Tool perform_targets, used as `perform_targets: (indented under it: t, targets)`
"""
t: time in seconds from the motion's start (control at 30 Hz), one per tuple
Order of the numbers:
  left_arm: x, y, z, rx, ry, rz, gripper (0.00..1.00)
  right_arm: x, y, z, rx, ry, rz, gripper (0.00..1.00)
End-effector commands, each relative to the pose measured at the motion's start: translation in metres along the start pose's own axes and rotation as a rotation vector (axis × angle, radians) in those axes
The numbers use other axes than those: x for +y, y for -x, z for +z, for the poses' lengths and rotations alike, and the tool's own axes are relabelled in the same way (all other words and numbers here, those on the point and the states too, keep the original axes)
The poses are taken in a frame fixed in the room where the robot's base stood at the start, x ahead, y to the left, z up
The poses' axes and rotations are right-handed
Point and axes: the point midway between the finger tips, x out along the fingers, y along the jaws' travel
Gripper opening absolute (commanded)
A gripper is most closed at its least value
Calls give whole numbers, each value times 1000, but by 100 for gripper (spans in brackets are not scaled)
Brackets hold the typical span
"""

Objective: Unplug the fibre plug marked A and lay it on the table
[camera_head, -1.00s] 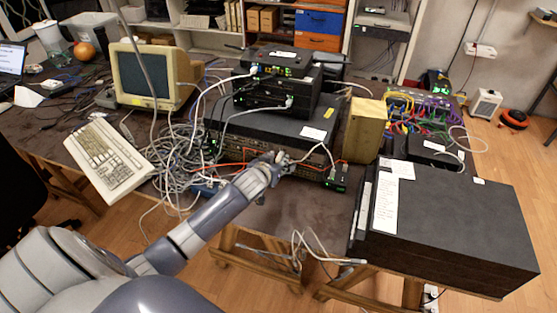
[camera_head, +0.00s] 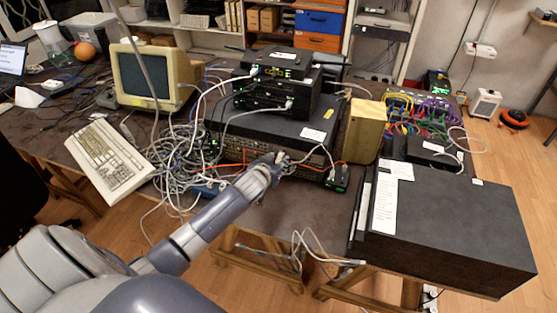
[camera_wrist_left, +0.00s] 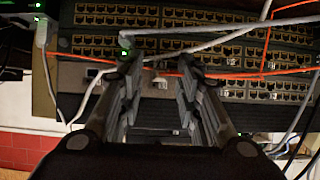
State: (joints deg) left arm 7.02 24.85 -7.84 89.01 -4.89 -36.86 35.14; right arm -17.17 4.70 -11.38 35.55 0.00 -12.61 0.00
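Thin orange fibre cables (camera_head: 318,165) run across the front of the rack unit (camera_head: 315,146) on the table. They also show in the left wrist view (camera_wrist_left: 236,75), crossing the port panel (camera_wrist_left: 235,88). I cannot make out a mark A or tell which plug carries it. My left gripper (camera_head: 279,159) is close in front of the rack's front face. In the left wrist view its two fingers (camera_wrist_left: 160,78) stand apart, with panel and cable behind the gap and nothing clearly held between them. A pale cable passes by the left fingertip. My right gripper is not in view.
Tangled grey cables (camera_head: 180,160) lie left of the rack. A small black box (camera_head: 338,178) with a green light sits at its right front. A yellowish box (camera_head: 364,132) and a large black case (camera_head: 455,220) stand to the right. Bare table (camera_head: 300,205) lies in front.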

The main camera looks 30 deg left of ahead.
Motion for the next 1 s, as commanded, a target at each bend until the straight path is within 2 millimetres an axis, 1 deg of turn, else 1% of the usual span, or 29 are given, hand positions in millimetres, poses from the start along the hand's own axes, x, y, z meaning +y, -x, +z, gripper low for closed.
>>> perform_targets:
  t: [0.2,0.27,0.3,0.33,0.37,0.83,1.0]
  targets:
    - [0,0,0,0,0,0,32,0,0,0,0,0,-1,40]
    - [0,0,0,0,0,0,18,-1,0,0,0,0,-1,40]
    - [0,0,0,0,0,0,9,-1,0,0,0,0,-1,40]
    - [0,0,0,0,0,0,2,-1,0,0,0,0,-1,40]
    - [0,0,0,0,0,0,0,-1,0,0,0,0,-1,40]
    - [0,2,1,0,0,0,0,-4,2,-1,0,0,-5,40]
    - [0,7,2,0,0,1,0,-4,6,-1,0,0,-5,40]
